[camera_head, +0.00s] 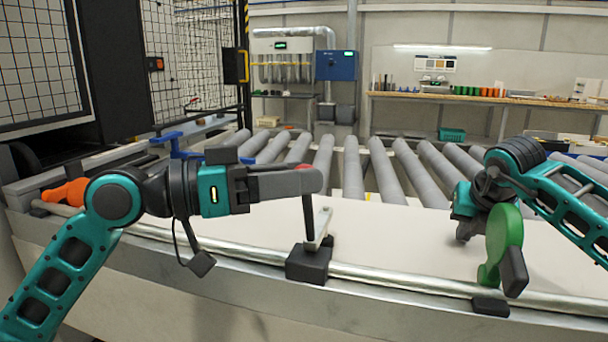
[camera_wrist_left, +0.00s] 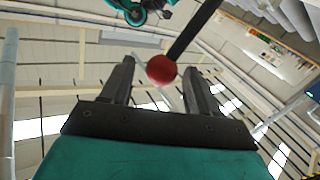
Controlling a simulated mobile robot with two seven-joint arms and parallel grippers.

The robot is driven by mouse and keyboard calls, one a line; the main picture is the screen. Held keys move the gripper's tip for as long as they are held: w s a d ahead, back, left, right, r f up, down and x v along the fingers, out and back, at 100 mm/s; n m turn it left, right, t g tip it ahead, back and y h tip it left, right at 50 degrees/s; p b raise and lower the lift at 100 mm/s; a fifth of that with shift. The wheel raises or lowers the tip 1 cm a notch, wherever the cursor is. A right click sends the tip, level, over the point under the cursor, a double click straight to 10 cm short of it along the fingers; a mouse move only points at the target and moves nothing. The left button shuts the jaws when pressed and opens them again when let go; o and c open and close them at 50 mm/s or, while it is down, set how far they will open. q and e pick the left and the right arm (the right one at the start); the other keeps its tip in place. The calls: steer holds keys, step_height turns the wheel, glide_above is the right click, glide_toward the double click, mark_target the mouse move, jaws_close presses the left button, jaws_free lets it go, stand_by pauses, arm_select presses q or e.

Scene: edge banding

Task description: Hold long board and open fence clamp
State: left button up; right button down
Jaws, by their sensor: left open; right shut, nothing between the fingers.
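The long pale board (camera_head: 400,236) lies flat along the table behind the metal rail. A clamp with a black block (camera_head: 308,264) sits on the rail, with an upright dark lever (camera_head: 308,218) and a light metal arm. Its red ball knob (camera_wrist_left: 161,69) shows between the fingers of my left gripper (camera_wrist_left: 157,82), which is open around it; contact cannot be told. In the head view the left gripper (camera_head: 306,180) covers the lever top. My right gripper (camera_head: 464,230) is shut and empty, low over the board at right, its fingertips small and partly hidden.
A green part (camera_head: 506,238) with a dark grip stands on the rail in front of my right wrist. An orange handle (camera_head: 66,192) and a blue clamp (camera_head: 175,146) are at left. Grey rollers (camera_head: 352,170) run behind the board. The board's middle is clear.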

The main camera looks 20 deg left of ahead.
arm_select(q)
steer(key=shift+x, duration=0.9)
steer(key=shift+s, duration=0.1)
jaws_close()
